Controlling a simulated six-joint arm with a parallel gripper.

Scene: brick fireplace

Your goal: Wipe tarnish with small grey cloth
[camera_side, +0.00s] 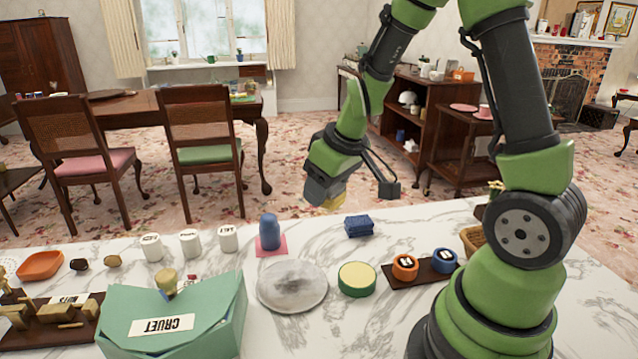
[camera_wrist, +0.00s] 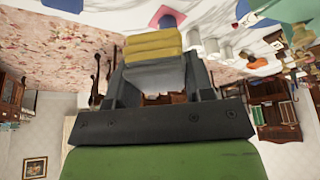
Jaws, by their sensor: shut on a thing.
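My gripper (camera_side: 326,192) hangs in the air behind the far edge of the marble table, shut on a yellow folded cloth (camera_side: 335,203). In the wrist view the yellow cloth (camera_wrist: 153,45) shows layered ridges beyond my gripper's jaws (camera_wrist: 157,78). A grey piece shows between the jaws; I cannot tell whether it is cloth or part of my gripper. A round silvery plate (camera_side: 292,286) with dull, cloudy patches lies on the table, in front of and below my gripper, well apart from it. I make out no separate grey cloth on the table.
A blue folded cloth (camera_side: 359,226) lies behind a green-sided round tin (camera_side: 357,279). A blue bottle (camera_side: 270,232) stands on a pink square. White canisters (camera_side: 190,243) stand left of it. A teal box (camera_side: 173,322) marked CRUET stands left of the plate, two labelled jars (camera_side: 405,267) right.

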